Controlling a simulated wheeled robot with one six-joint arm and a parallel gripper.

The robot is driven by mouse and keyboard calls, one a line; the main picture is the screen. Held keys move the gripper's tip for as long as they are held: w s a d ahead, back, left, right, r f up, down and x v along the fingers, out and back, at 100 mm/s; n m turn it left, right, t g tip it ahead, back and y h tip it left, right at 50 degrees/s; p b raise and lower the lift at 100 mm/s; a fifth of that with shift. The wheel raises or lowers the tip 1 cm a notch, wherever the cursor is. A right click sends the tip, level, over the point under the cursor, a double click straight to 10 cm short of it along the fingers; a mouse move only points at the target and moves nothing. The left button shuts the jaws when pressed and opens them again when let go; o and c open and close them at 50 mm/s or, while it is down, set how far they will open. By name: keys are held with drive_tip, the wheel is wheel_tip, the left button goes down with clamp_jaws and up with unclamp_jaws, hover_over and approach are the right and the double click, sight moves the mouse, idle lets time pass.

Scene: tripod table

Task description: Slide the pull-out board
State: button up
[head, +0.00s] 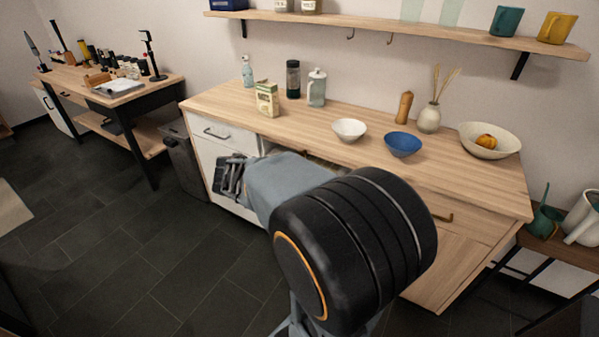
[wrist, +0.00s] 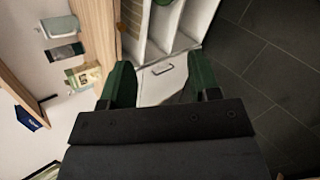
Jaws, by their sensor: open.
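A wooden-topped sideboard (head: 340,138) stands against the wall. Its left part has a white front (head: 225,136) with a dark bar handle (head: 216,134). I cannot clearly make out a pull-out board; my arm hides much of the middle front. My gripper (head: 230,178) is in front of the white left part, low, below the top. In the wrist view my gripper (wrist: 160,80) is open, with two green fingers apart. Between and beyond them is a pale front with a small handle (wrist: 162,70). No contact can be made out. Pale open compartments (wrist: 160,30) lie beyond.
On the top stand a carton (head: 267,99), a white bowl (head: 349,130), a blue bowl (head: 403,144) and a fruit bowl (head: 489,140). A dark bin (head: 184,155) stands left of the sideboard. The dark tiled floor (head: 120,230) in front is clear.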

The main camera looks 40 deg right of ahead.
drive_tip(key=w+d+f+n+t+h+b, duration=0.2)
drive_tip(key=w+d+f+n+h+b, duration=0.3)
drive_tip(key=w+d+f+n+b, duration=0.35)
drive_tip(key=n+t+h+b, duration=0.2)
drive_tip(key=n+t+b, duration=0.15)
drive_tip(key=n, duration=0.25)
approach(302, 155)
drive_tip(key=shift+t, duration=0.25)
drive_tip(key=b+x, duration=0.1)
drive_tip(key=x, duration=0.8)
drive_tip(key=shift+d, duration=0.4)
clamp_jaws()
